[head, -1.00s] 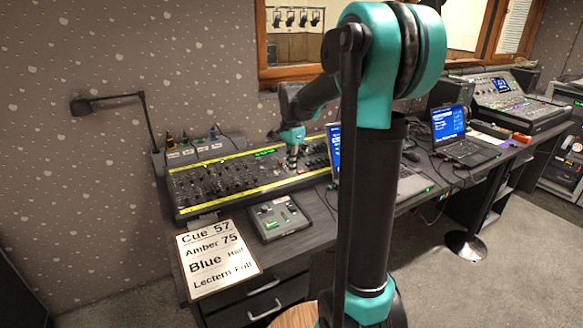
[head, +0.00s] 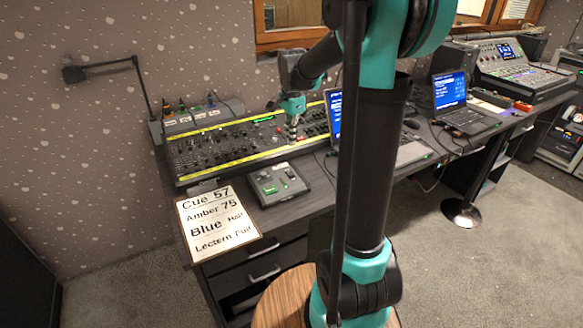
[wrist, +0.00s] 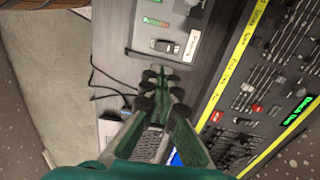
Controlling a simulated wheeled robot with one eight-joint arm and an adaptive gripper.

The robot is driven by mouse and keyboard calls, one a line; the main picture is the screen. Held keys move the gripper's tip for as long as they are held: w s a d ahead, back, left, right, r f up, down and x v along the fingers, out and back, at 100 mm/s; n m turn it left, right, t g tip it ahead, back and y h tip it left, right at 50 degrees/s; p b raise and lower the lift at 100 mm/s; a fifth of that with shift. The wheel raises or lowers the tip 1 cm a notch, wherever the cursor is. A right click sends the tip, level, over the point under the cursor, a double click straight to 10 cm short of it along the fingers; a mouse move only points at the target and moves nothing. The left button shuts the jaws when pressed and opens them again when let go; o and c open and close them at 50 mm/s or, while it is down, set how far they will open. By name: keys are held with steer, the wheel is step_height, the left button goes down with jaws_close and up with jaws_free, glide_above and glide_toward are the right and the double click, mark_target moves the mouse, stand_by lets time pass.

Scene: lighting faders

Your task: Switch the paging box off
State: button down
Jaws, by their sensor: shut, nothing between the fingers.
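The paging box, a small grey box (head: 265,183) with green-lit parts on top, lies on the desk in front of the long console. In the wrist view its pale panel (wrist: 180,65) is at the top, with a dark switch (wrist: 163,45), a small label beside it and green marks above. The label is too small to read surely. My gripper (head: 292,142) is above the console, behind and slightly right of the box. In the wrist view its fingertips (wrist: 160,84) are shut and empty, just below the box's edge in the picture; contact is not visible.
The fader console (head: 215,155) with yellow strips runs behind the box. A cue sign (head: 217,222) lies left of it. A laptop (head: 412,150) stands to the right, partly behind my arm. A lamp (head: 100,70) and cables are at the back left.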

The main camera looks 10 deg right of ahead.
mark_target(292, 174)
step_height(292, 174, down, 12)
steer(key=shift+f, duration=0.25)
stand_by(0.4)
steer(key=shift+s+f, duration=0.1)
steer(key=shift+f, duration=0.2)
steer(key=shift+w+a+r, duration=0.1)
steer(key=shift+w+a, duration=0.05)
steer(key=shift+w, duration=0.25)
steer(key=shift+w+a+r, duration=0.1)
steer(key=shift+w, duration=0.3)
